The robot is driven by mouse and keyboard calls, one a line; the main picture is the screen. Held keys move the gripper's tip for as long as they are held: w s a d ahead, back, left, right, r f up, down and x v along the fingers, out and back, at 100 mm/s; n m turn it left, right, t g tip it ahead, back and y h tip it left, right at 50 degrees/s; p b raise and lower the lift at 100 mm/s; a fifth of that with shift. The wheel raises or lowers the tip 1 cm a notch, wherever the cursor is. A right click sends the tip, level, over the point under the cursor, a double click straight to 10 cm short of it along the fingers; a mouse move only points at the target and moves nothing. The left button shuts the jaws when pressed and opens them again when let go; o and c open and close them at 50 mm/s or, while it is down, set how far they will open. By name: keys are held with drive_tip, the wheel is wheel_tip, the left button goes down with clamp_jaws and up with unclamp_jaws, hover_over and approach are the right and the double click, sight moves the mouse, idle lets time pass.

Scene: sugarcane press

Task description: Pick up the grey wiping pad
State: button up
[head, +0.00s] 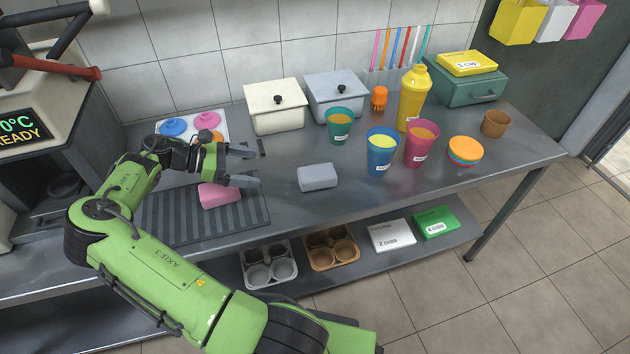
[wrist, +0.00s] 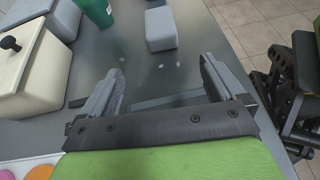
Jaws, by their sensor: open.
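The grey wiping pad (head: 318,177) is a small block lying flat on the metal counter (head: 350,215), right of the ribbed mat. It also shows in the wrist view (wrist: 161,29), beyond my fingertips and roughly ahead of them. My gripper (head: 254,166) is open and empty, left of the grey pad and apart from it. In the wrist view both fingers (wrist: 160,80) show with bare counter between them. A pink pad (head: 219,195) lies on the ribbed mat (head: 180,221), just below my gripper in the head view.
Behind the grey pad stand a cream box (head: 275,115), a grey box (head: 335,103) and a teal cup (head: 339,128). A blue cup (head: 381,158) and a pink cup (head: 421,150) stand to its right. The counter in front of the pad is clear.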

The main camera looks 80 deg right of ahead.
sight(303, 174)
drive_tip(key=shift+s+d+f+g, duration=0.15)
drive_tip(key=shift+s+d+g, duration=0.1)
drive_tip(key=shift+s+g, duration=0.05)
drive_tip(key=b+x, duration=0.6)
drive_tip(key=x, duration=0.9)
drive_tip(key=shift+s+f, duration=0.1)
drive_tip(key=shift+s, duration=0.15)
drive_tip(key=shift+c, duration=0.4)
drive_tip(key=c, duration=1)
